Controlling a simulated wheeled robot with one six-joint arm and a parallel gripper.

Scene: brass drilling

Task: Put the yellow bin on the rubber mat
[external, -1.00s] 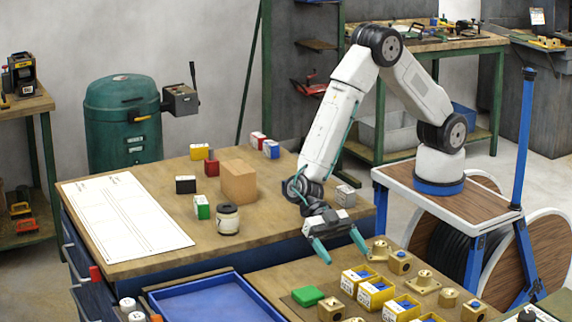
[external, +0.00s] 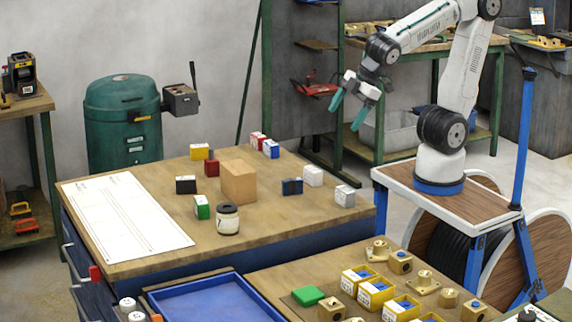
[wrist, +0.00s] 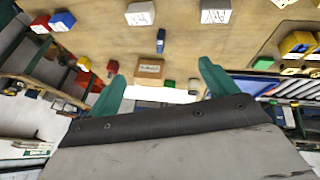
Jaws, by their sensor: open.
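A small yellow bin (external: 200,152) with a white label stands at the back of the wooden bench. Several other yellow bins (external: 355,281) with blue and white parts stand on the front bench; I cannot tell which one the task means. Yellow bins also show at the right of the wrist view (wrist: 298,43). A dark flat mat (external: 291,301) lies on the front bench, partly under a green block; it may be the rubber mat. My gripper (external: 348,112) is open and empty, raised high beyond the bench's back right, apart from everything. Its spread fingers show in the wrist view (wrist: 158,70).
A cardboard box (external: 239,182), a jar (external: 228,220) and several small coloured boxes stand on the bench. A white sheet (external: 125,215) lies at its left. A blue tray (external: 215,303) is in front. Brass parts (external: 424,283) crowd the front bench. The bench's middle front is fairly clear.

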